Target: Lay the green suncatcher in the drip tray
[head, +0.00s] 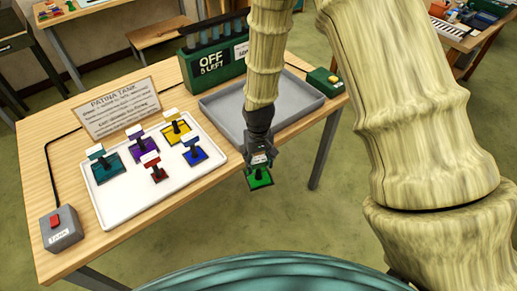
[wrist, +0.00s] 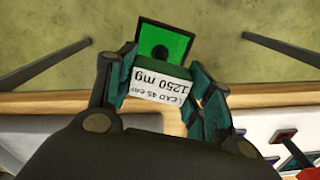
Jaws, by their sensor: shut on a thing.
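The green suncatcher (head: 260,179) hangs below my gripper (head: 259,158), just past the table's front edge in the head view. In the wrist view the suncatcher (wrist: 164,42) shows as a green square with a dark centre and a white tag reading 1250 mg. The fingers of my gripper (wrist: 160,88) are shut on it from both sides, with floor showing beyond. A grey tray (head: 222,107), which looks like the drip tray, lies on the table behind my gripper. My arm hides part of it; the visible part is empty.
A white tray (head: 117,213) holds several coloured suncatchers with white tags. A green tank unit (head: 203,68) reading OFF stands behind the grey tray. A PATINA TANK sign (head: 120,105), a grey switch box (head: 61,230) and a small green box (head: 324,82) are also on the table.

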